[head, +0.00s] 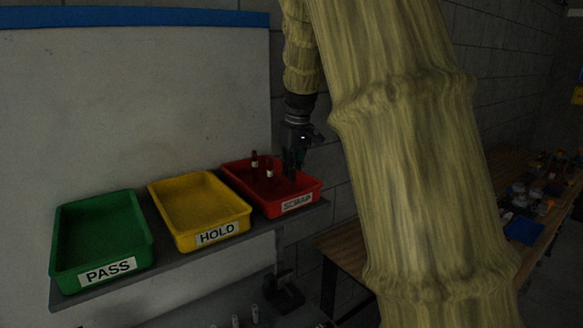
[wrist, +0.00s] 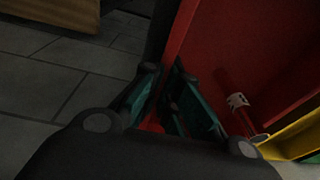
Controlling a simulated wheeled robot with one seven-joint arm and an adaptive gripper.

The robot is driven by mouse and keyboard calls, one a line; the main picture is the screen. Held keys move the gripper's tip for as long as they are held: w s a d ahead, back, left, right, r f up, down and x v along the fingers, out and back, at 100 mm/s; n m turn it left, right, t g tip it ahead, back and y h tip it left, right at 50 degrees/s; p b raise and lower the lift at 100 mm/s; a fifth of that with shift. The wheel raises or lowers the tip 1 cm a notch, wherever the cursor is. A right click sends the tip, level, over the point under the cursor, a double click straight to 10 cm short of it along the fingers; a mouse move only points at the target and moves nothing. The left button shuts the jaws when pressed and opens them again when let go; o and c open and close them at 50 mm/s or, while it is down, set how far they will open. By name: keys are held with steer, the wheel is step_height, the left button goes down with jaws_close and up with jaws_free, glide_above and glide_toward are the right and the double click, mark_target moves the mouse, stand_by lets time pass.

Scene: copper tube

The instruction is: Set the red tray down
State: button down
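The red tray (head: 311,193), labelled SCRAP, is at the right end of the wall shelf (head: 170,262). It looks level and appears to rest on the shelf, though any small gap under it cannot be made out. My gripper (head: 292,170) points down at the tray's right side. In the wrist view my gripper (wrist: 166,72) has one finger on each side of the red tray's wall (wrist: 179,32) and looks shut on it. One bottle (wrist: 237,101) also shows in the wrist view.
The yellow HOLD tray (head: 243,212) sits close to the left of the red tray, and the green PASS tray (head: 60,262) is farther left; both look empty. A wooden workbench (head: 330,243) with clutter stands to the right. My arm hides much of the right side.

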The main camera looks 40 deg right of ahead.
steer(key=shift+f, duration=0.1)
steer(key=c, duration=1.6)
jaws_free()
steer(key=shift+c, duration=0.2)
step_height(320, 180, up, 12)
steer(key=s+b, duration=0.2)
steer(key=b, duration=0.1)
